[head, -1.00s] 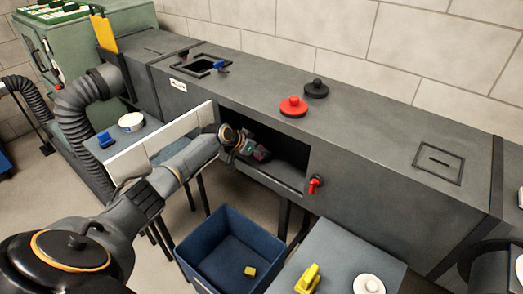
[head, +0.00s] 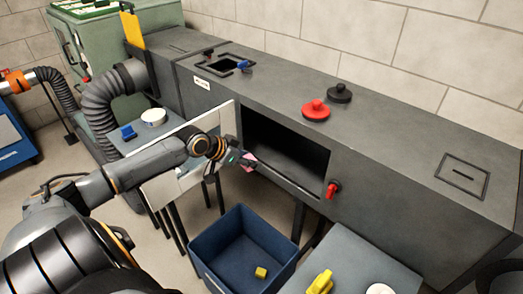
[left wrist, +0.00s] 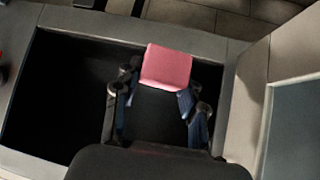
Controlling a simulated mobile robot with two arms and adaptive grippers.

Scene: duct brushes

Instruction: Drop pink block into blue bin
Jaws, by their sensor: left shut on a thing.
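The pink block (left wrist: 168,66) is held between the fingertips of my left gripper (left wrist: 155,95) in the left wrist view. In the head view the pink block (head: 249,161) shows small at the tip of my left gripper (head: 241,158), at the left side of the duct opening. The blue bin (head: 210,242) stands on the floor below and in front of the duct, with its top open. A yellow block (head: 261,272) lies inside it. My left gripper is above the bin's level and behind it. My right gripper is not in view.
The grey duct (head: 400,165) has an open hatch (head: 285,150) and a red handle (head: 333,188). A white door panel (head: 180,165) stands open at the left. A side table (head: 350,262) with a yellow piece (head: 320,283) is right of the bin.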

